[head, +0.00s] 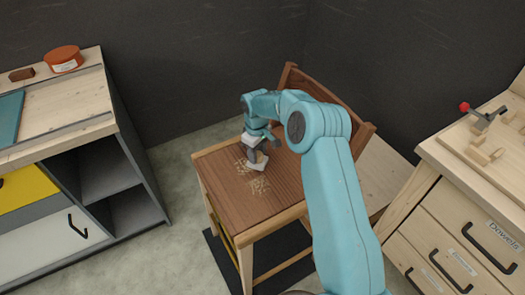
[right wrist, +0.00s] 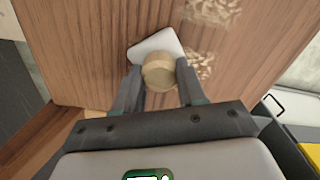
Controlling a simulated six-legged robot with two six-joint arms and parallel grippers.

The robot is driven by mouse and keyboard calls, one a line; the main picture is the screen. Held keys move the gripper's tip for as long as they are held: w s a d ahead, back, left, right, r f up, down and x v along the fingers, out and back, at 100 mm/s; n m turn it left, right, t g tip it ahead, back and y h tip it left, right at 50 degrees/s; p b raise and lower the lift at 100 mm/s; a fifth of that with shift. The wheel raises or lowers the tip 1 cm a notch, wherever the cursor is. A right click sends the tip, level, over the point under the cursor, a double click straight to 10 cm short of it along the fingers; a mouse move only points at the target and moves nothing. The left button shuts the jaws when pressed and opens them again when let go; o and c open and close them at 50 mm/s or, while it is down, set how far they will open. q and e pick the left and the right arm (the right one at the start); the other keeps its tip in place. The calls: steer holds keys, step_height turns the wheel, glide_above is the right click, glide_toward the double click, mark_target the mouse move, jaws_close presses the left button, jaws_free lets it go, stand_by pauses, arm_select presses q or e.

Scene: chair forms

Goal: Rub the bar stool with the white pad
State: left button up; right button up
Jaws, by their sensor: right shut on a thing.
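The bar stool (head: 222,171) stands in the middle of the head view, with a brown wooden seat, a backrest and pale legs. Its seat also fills much of the right wrist view (right wrist: 85,40). Pale rough patches mark the seat. My right gripper (head: 255,154) is over the seat, shut on the round wooden knob of the white pad (head: 259,163). In the right wrist view the white pad (right wrist: 147,46) lies flat against or just above the seat, beside the pale patches; I cannot tell if it touches. My left gripper is not in view.
A workbench (head: 75,118) with an orange round tin (head: 63,59) stands at the left. A drawer cabinet (head: 440,215) with a wooden board and a red-knobbed clamp (head: 483,117) stands at the right. Dark walls close the back; grey floor lies between bench and stool.

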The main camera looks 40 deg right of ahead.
mark_target(228, 176)
steer(key=shift+w+a, duration=0.25)
steer(key=shift+a, duration=0.7)
steer(key=shift+w+a, duration=0.2)
steer(key=shift+a, duration=0.75)
steer(key=shift+w+a+f+b, duration=0.1)
steer(key=shift+w+a+b, duration=0.15)
steer(key=shift+a, duration=0.6)
steer(key=shift+w+a+b, duration=0.15)
steer(key=shift+a+b, duration=0.05)
steer(key=shift+a, duration=0.6)
steer(key=shift+w+a, duration=0.25)
steer(key=shift+a, duration=0.75)
steer(key=shift+w+a, duration=0.2)
steer(key=shift+a, duration=0.8)
step_height(228, 176, up, 6)
steer(key=p, duration=0.3)
steer(key=shift+r+p, duration=0.2)
steer(key=shift+p, duration=0.2)
step_height(228, 176, up, 3)
steer(key=shift+f+p, duration=0.1)
steer(key=shift+p, duration=0.95)
